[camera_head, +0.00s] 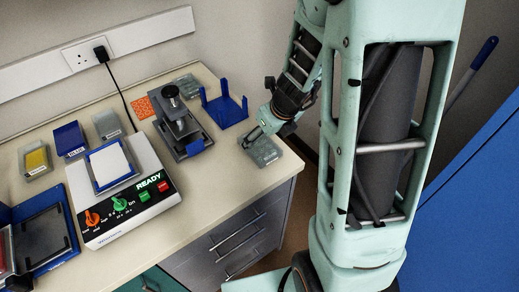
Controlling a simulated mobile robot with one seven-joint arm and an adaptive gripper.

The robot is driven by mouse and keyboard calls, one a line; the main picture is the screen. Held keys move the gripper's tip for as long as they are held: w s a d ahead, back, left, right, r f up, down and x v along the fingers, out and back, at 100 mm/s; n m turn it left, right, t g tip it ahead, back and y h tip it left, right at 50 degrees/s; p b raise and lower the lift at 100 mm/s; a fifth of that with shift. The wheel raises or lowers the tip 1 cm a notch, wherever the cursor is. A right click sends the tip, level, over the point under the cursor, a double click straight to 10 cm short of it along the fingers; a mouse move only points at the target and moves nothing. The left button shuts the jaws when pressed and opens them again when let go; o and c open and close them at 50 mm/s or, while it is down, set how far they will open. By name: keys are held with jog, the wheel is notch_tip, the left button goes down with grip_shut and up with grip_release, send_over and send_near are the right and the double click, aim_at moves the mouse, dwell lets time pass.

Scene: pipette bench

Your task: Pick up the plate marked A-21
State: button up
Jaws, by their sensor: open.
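My gripper (256,138) is open and points down at the right end of the bench. It is over a clear grey plate or box (266,155) near the bench's right edge, with the fingertips at or close to its upper side. I cannot tell whether they touch it. Similar clear containers stand at the back (186,86), at the left of the middle (108,124), and at the far left with yellow contents (36,160). A blue container (70,139) stands between the last two. No A-21 mark is readable on any of them.
A white instrument (130,205) reading READY holds a white-topped blue tray (110,165). A grey press-like device (180,125), an orange perforated sheet (144,107) and a blue stand (226,104) are behind. A dark blue-framed tray (42,238) is front left. Bare bench lies right of the instrument.

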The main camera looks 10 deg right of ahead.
aim_at(261, 145)
jog(key=b+x, duration=0.1)
jog(key=x, duration=0.3)
jog(key=shift+s+f+b, duration=0.15)
jog(key=shift+f+b, duration=0.1)
jog(key=shift+b, duration=0.1)
jog(key=shift+c, duration=0.6)
jog(key=c, duration=1.1)
notch_tip(261, 145, up, 10)
jog(key=p, duration=0.6)
jog(key=shift+r, duration=0.1)
jog(key=shift+c, duration=0.2)
jog(key=shift+r, duration=0.15)
jog(key=shift+r+p, duration=1.35)
